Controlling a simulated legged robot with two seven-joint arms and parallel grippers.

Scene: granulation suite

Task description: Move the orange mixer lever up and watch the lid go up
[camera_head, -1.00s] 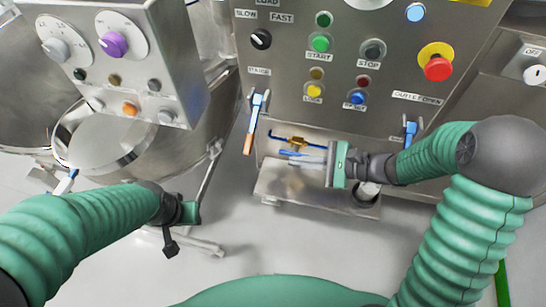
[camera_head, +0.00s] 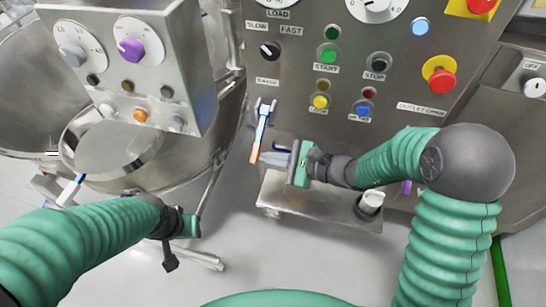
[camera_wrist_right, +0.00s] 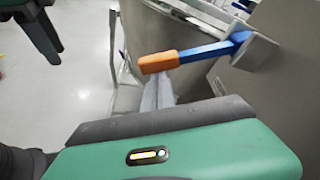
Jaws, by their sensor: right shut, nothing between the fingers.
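The mixer lever, a blue bar with an orange end (camera_head: 256,150), hangs down from the front of the steel cabinet in the head view. In the right wrist view the orange end (camera_wrist_right: 158,62) is just beyond the fingertips. My right gripper (camera_head: 268,157) is shut and empty, its tips close beside the orange end; I cannot tell whether they touch. Its narrow fingers also show in the wrist view (camera_wrist_right: 158,92). My left gripper (camera_head: 188,224) is low at the left, away from the lever, its fingers not clear. I cannot make out which part is the mixer lid.
The steel control panel (camera_head: 300,90) with buttons and knobs stands above the lever. A red emergency stop (camera_head: 441,78) is at its right. A steel ledge (camera_head: 310,207) lies below my right gripper. A smaller control box (camera_head: 180,60) and round steel vessels stand at the left.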

